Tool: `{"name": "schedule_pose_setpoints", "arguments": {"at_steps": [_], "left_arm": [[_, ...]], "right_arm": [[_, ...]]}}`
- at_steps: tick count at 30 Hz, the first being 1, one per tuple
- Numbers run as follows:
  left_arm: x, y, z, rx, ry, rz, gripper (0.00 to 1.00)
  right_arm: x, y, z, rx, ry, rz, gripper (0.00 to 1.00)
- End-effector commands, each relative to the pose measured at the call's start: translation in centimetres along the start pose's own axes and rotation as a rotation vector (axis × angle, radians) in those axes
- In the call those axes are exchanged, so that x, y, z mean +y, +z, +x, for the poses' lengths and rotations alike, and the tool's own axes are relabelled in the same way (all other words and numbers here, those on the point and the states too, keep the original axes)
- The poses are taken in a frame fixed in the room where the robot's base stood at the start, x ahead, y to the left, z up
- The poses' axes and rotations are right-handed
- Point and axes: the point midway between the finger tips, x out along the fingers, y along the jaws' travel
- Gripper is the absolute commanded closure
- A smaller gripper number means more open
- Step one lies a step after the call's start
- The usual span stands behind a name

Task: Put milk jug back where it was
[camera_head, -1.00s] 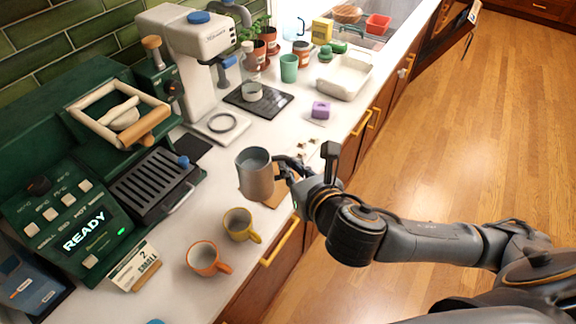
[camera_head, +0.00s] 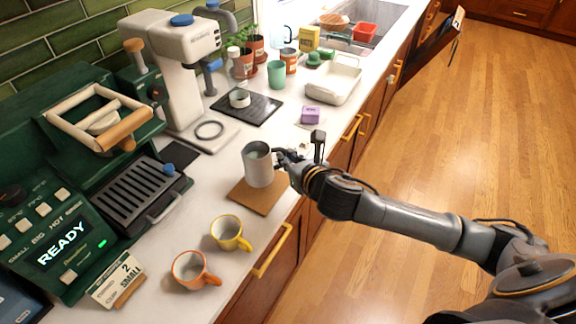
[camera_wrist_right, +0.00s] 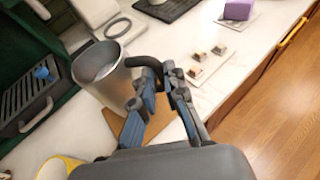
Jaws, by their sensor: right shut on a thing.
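The grey metal milk jug (camera_head: 258,165) is upright at the brown square board (camera_head: 252,198), near the counter's front edge. In the head view its base appears over the back part of the board; I cannot tell whether it touches. My right gripper (camera_head: 284,160) comes from the right and is shut on the jug's handle side. In the right wrist view the jug (camera_wrist_right: 105,72) stands left of the blue-and-black fingers (camera_wrist_right: 158,95), with the board (camera_wrist_right: 125,120) partly hidden beneath. My left gripper is not in view.
A yellow mug (camera_head: 230,234) and an orange mug (camera_head: 192,270) stand in front of the board. The green coffee machine (camera_head: 65,235) with its drip tray (camera_head: 145,192) is at left. A white grinder (camera_head: 180,75), black mat (camera_head: 262,107) and purple block (camera_head: 311,114) lie farther back.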

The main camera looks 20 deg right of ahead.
Motion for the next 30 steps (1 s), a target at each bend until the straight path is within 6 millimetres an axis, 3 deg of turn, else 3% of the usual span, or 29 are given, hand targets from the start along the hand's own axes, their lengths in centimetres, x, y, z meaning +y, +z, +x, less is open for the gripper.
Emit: {"name": "schedule_pose_setpoints", "arguments": {"at_steps": [6,17,18,21,30], "left_arm": [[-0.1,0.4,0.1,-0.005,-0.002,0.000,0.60],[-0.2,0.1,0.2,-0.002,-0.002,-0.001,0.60],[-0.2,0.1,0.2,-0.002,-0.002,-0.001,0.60],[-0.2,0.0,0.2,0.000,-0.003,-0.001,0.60],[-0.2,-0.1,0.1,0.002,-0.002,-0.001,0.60]], "right_arm": [[-0.1,-2.7,1.2,0.000,-0.001,0.001,1.00],[0.0,-3.0,1.4,-0.002,0.000,0.001,1.00],[0.0,-3.2,1.4,0.001,-0.001,0.000,0.87],[0.0,-3.2,1.4,0.001,-0.001,0.000,0.66],[0.0,-3.1,1.4,0.001,-0.001,0.000,0.65]]}}
